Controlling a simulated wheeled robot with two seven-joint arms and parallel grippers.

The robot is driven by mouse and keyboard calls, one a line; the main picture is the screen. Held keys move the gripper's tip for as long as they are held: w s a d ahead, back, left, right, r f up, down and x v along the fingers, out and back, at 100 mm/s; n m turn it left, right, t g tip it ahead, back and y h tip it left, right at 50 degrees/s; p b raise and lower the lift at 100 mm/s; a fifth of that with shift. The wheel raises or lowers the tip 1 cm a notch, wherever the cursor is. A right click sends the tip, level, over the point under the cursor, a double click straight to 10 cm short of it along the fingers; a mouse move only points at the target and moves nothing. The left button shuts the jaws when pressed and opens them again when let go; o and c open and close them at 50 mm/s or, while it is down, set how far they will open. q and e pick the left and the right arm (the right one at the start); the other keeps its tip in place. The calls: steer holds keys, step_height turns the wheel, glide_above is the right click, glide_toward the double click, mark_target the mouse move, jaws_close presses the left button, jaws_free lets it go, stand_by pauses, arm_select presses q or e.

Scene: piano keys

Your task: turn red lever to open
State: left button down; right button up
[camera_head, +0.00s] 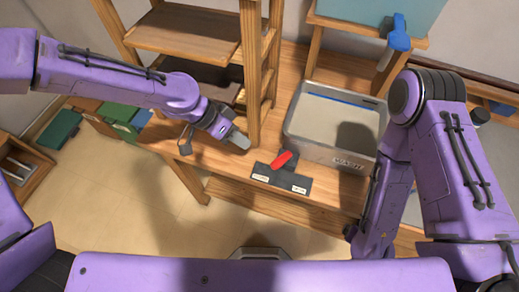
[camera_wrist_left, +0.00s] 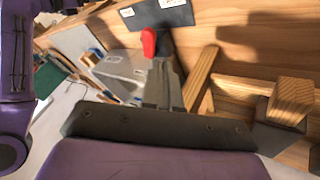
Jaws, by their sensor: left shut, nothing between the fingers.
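The red lever (camera_head: 282,160) sits on a dark plate (camera_head: 270,175) at the front edge of the wooden bench, its handle slanting up to the right in the head view. The plate has a white label at each end, too small to read. My left gripper (camera_head: 240,139) is shut and empty, left of the lever with a gap between them. In the left wrist view the shut fingers (camera_wrist_left: 161,72) point toward the red lever (camera_wrist_left: 149,42), which shows just past their tips. My right arm hangs at the right; its gripper is hidden.
A wooden shelf post (camera_head: 251,85) stands close behind my left gripper. A grey metal bin (camera_head: 330,150) is right of the lever. A blue-handled tool (camera_head: 398,38) hangs at the upper right. Green boxes (camera_head: 120,113) are at the left.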

mark_target(282, 161)
arm_select(q)
steer(key=p+x, duration=0.1)
steer(key=x, duration=0.9)
steer(key=shift+w+f+p, duration=0.1)
steer(key=shift+p, duration=0.25)
steer(key=shift+a, duration=0.1)
